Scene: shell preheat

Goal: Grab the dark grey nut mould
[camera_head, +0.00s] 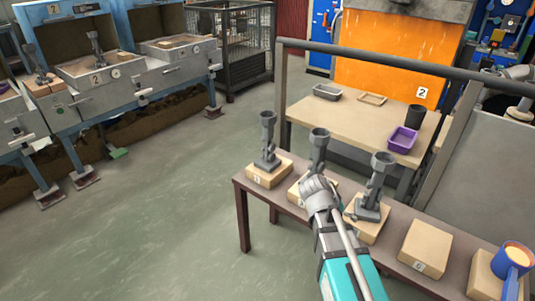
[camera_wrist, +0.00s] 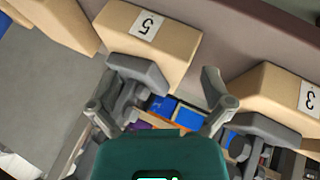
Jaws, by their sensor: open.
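Three upright grey moulds with cup-shaped tops stand on tan blocks on the near bench: a left one (camera_head: 267,140), a middle one (camera_head: 318,148) and a right one (camera_head: 370,190). I cannot tell which is the nut mould. My gripper (camera_head: 318,187) is in front of the middle mould in the head view and hides its lower part. In the wrist view, my gripper (camera_wrist: 162,108) is open. A grey mould (camera_wrist: 140,74) on the block marked 5 (camera_wrist: 165,45) shows near the left finger; contact is unclear. Another grey mould (camera_wrist: 262,130) stands on the block marked 3.
A bare tan block (camera_head: 425,248) and a blue cup (camera_head: 513,260) on another block are to the right on the bench. A rail (camera_head: 400,62) runs behind it. Open floor lies left.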

